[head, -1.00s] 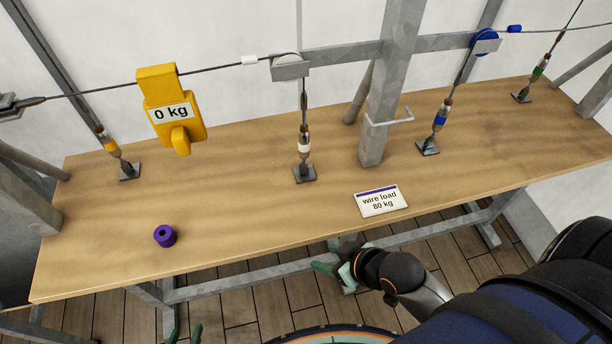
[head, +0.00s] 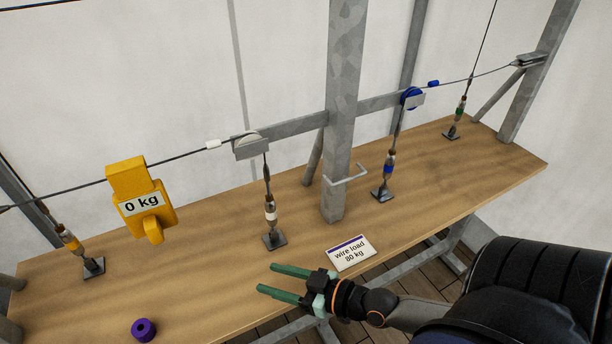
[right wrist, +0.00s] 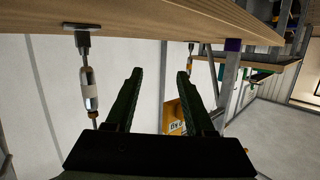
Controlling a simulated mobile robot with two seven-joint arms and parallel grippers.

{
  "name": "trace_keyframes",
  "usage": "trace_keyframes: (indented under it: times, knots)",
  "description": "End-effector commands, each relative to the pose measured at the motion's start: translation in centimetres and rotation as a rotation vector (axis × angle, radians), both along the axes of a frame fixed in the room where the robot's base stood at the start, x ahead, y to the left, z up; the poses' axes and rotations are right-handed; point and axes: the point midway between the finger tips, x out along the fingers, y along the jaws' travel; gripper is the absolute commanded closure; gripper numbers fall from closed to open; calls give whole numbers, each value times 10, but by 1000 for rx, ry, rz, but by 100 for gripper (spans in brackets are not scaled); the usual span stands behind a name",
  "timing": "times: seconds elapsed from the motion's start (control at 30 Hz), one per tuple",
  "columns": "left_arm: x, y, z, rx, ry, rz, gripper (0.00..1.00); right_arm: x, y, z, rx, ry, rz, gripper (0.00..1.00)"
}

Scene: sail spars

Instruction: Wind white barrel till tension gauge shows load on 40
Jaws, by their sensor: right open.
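The white barrel (head: 270,212) is the middle of an upright turnbuckle between a foot plate on the bench and a pulley. It also shows in the right wrist view (right wrist: 89,88), where the scene appears upside down. The yellow tension gauge (head: 128,180) hangs on the wire at left and reads 0 kg. It is partly hidden behind a finger in the right wrist view (right wrist: 174,117). My right gripper (head: 267,279) is open and empty, at the bench's front edge, apart from the barrel and nearer me. My left gripper is out of view.
A card (head: 350,253) reading "wire load 80 kg" lies right of my right gripper. Blue (head: 388,170), green and orange-yellow turnbuckles stand along the bench (head: 200,270). A grey post (head: 338,130) with a hook rises behind the card. A purple ring (head: 143,329) lies front left.

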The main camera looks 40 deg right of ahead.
Motion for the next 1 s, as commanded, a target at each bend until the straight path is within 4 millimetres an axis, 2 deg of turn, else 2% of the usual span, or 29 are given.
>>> trace_keyframes:
  times: [0.03,0.2,0.37,0.57,1.0]
  knots:
    - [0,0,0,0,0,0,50,5,-17,3,3,-44,-36,46]
    - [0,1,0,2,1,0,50,17,-68,19,20,-177,-171,46]
    - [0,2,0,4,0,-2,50,21,-95,27,18,-240,-246,46]
    - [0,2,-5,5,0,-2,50,30,-99,28,18,-256,-262,46]
    - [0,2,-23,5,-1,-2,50,92,-88,29,21,-257,-261,46]
